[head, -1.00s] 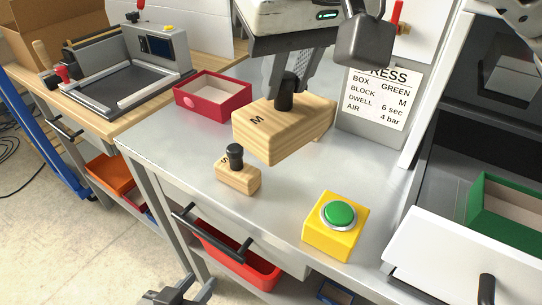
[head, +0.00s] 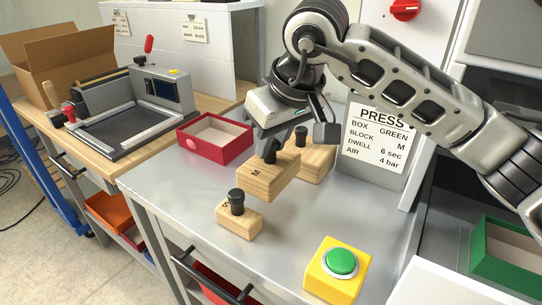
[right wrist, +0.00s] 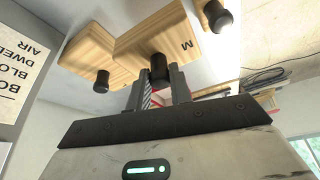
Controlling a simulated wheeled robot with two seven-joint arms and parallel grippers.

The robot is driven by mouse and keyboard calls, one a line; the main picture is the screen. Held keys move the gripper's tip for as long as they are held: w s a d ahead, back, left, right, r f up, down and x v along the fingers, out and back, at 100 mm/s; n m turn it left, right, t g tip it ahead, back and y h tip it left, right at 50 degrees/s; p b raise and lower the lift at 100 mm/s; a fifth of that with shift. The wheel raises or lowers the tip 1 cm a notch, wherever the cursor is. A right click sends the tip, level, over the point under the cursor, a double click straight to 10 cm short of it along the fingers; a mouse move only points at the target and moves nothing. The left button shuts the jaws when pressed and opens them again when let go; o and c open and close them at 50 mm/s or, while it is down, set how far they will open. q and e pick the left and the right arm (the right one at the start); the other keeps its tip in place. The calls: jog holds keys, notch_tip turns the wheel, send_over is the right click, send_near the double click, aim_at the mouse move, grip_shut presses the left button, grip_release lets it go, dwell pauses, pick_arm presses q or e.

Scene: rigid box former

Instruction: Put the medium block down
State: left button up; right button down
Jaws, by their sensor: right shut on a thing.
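The medium block (head: 266,181) is light wood, marked M, with a black knob. My right gripper (head: 271,147) is shut on that knob from above. The block is level, low over the grey bench top; I cannot tell if it touches. The right wrist view also shows the medium block (right wrist: 160,42) with the gripper's fingers (right wrist: 159,88) around its knob. A small block (head: 239,219) marked S stands in front of it, apart. A larger block (head: 318,160) stands close behind it, partly hidden. My left gripper is out of view.
A red open box (head: 214,137) stands to the left behind the blocks. A yellow button box (head: 337,270) with a green button is at the front right. The press sign (head: 377,135) stands behind, and a green box (head: 506,250) is at far right. Bench is clear between the small block and the button.

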aim_at(271, 157)
jog(key=x, duration=0.4)
jog(key=shift+s+d, duration=0.1)
jog(key=shift+d, duration=0.25)
jog(key=shift+f, duration=0.25)
jog(key=shift+f, duration=0.2)
jog(key=c, duration=1.3)
grip_release()
jog(key=shift+o, duration=0.2)
jog(key=shift+r, duration=0.1)
jog(key=shift+r, duration=0.25)
jog(key=v, duration=1.1)
jog(key=shift+s+r, duration=0.2)
jog(key=shift+r, duration=0.1)
